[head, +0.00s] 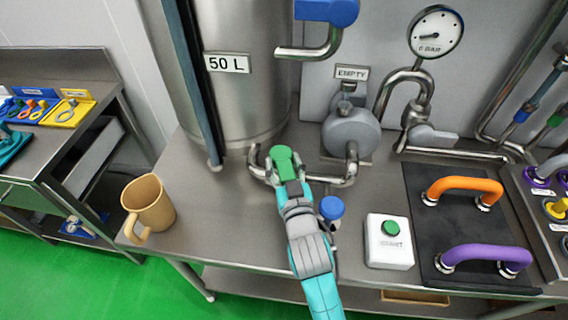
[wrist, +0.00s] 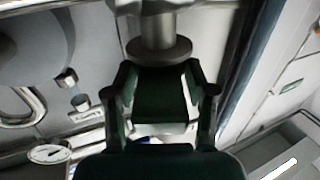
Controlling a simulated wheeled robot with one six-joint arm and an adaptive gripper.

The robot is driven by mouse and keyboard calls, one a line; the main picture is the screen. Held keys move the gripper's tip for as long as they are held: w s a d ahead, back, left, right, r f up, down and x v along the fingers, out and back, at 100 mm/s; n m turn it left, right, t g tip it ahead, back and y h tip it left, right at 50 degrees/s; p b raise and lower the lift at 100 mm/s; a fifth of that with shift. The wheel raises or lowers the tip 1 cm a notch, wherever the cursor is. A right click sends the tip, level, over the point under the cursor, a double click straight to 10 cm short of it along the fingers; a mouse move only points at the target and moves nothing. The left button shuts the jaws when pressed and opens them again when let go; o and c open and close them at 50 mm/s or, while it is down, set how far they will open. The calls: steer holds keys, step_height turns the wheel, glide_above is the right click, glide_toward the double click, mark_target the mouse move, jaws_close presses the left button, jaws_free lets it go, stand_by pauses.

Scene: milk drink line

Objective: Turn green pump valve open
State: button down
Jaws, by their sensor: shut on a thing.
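The green valve handle (head: 283,163) sits on the steel pipe below the tank, left of the pump. My gripper (head: 289,182) is at the handle from the front, with its fingers around it. In the wrist view, the dark green handle (wrist: 164,98) lies between the two fingers of my gripper (wrist: 165,112), beneath a round metal collar (wrist: 160,50). The gripper is shut on the handle. The grey pump (head: 351,132) stands on the table to the right, joined to the same pipe. Part of the handle is hidden by the fingers.
A blue knob (head: 331,208) stands close to the right of my arm. A white start box (head: 389,240) with a green button is further right, beside orange (head: 464,187) and purple (head: 486,256) hoses. A tan mug (head: 150,204) stands at the left table edge.

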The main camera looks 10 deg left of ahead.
mark_target(284, 163)
steer(key=shift+f+y, duration=0.15)
steer(key=shift+y, duration=0.15)
steer(key=c, duration=0.7)
jaws_free()
step_height(284, 163, up, 10)
steer(key=shift+r, duration=0.1)
